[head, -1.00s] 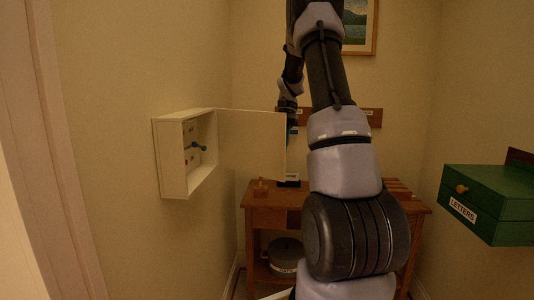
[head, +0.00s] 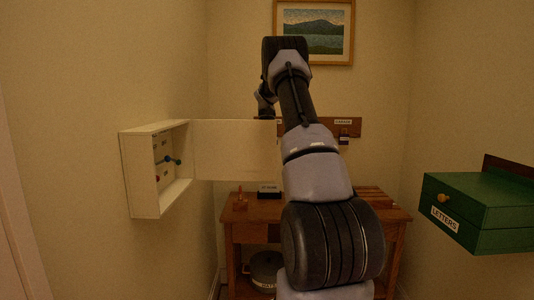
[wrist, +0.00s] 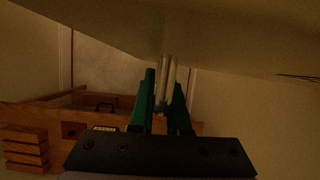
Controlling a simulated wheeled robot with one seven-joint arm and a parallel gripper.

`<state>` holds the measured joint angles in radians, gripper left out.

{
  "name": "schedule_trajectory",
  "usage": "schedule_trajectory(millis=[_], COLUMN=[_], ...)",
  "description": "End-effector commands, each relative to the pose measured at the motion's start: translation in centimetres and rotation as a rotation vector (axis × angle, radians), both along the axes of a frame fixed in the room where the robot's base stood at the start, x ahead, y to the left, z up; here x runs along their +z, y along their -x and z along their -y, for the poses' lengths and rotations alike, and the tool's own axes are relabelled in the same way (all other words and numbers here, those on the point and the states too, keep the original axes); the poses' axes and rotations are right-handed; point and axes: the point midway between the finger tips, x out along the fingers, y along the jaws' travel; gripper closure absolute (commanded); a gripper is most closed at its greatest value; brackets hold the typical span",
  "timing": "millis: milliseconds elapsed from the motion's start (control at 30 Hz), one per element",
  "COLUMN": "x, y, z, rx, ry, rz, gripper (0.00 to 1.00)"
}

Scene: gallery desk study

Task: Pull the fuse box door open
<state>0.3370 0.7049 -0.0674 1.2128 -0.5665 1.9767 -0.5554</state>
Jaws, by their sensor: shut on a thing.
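The white fuse box (head: 128,176) is on the left wall in the head view. Its door (head: 235,150) stands wide open, out to the right from the box, and the inside shows. In the wrist view my gripper (wrist: 164,100) has its green fingers closed around a pale upright handle bar (wrist: 168,72). The door's pale panel (wrist: 215,30) fills the top of that view. In the head view the fingers and handle are hidden behind the door and my arm.
Inside the box are a blue-knobbed lever (head: 172,161) and a red knob (head: 157,179). A wooden table (head: 260,214) stands at the back, with a pot (head: 265,270) below. A green letters box (head: 475,212) is on the right wall. A framed picture (head: 345,30) hangs at the back.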

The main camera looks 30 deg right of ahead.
Motion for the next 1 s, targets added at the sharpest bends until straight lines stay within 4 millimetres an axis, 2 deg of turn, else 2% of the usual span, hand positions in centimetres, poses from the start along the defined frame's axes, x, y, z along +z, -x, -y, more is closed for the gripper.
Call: schedule_trajectory(millis=[267, 300, 367, 400, 767, 867, 1000], x=[0.0, 0.0, 0.0, 0.0, 0.4, 1.4, 3.9], y=[0.1, 0.1, 0.1, 0.1, -0.1, -0.5, -1.5], z=[0.3, 0.3, 0.3, 0.3, 0.2, 0.5, 1.1], rx=[-0.003, -0.003, -0.003, -0.003, -0.002, -0.002, -0.003], ry=[0.005, 0.005, 0.005, 0.005, 0.002, 0.003, 0.005], rz=[-0.001, -0.001, -0.001, -0.001, 0.000, 0.002, 0.002], gripper=[1.00, 0.81, 0.58, 0.55, 0.55, 0.55, 0.55])
